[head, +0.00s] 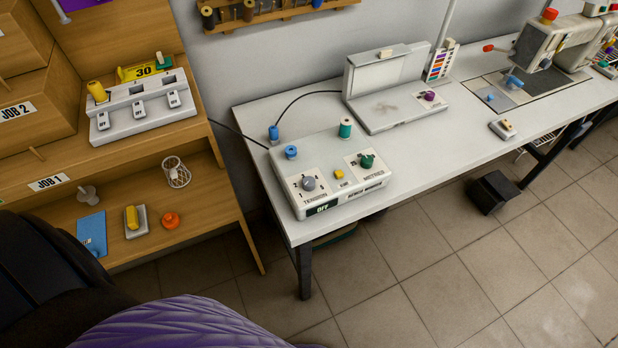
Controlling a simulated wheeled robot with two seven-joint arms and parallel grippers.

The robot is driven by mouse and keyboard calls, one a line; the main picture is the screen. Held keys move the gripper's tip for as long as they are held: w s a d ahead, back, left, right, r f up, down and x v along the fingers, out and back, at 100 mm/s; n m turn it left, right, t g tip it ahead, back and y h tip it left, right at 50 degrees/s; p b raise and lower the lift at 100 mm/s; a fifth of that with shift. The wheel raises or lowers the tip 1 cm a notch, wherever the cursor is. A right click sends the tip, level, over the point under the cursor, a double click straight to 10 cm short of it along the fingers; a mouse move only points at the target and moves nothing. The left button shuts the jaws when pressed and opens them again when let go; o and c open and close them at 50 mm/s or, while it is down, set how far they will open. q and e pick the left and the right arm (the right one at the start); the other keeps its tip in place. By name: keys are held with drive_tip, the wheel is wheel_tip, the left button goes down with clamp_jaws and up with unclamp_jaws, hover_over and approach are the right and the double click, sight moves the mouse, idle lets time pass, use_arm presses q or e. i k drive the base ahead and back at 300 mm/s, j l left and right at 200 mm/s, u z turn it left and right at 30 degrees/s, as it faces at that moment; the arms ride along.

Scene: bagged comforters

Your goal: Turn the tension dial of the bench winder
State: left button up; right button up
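The bench winder (335,199) is a white box with a sloped front panel at the left end of the white table. Its tension dial (309,184) is a grey knob above the label "TENSION", ringed by small numerals. Its exact setting is too small to read. A green metres knob (367,161) sits to its right, with a yellow button (339,174) between them. The small display (322,208) reads OFF. A blue spool (291,152) and a green spool (345,128) stand on top. Neither gripper is in view.
A purple quilted bundle (200,325) fills the bottom foreground. A wooden shelf unit (215,165) with a switch box (140,105) stands left of the table (450,165). A white hinged device (395,105) and sewing machine (545,45) stand farther right. Open tiled floor lies in front.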

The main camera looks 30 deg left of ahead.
sight(308, 183)
drive_tip(key=i+l+u, duration=0.1)
drive_tip(key=i+u, duration=0.15)
drive_tip(key=u, duration=0.15)
drive_tip(key=i+l+u, duration=0.15)
drive_tip(key=u, duration=0.25)
drive_tip(key=i+l+u, duration=0.35)
drive_tip(key=k+j, duration=0.1)
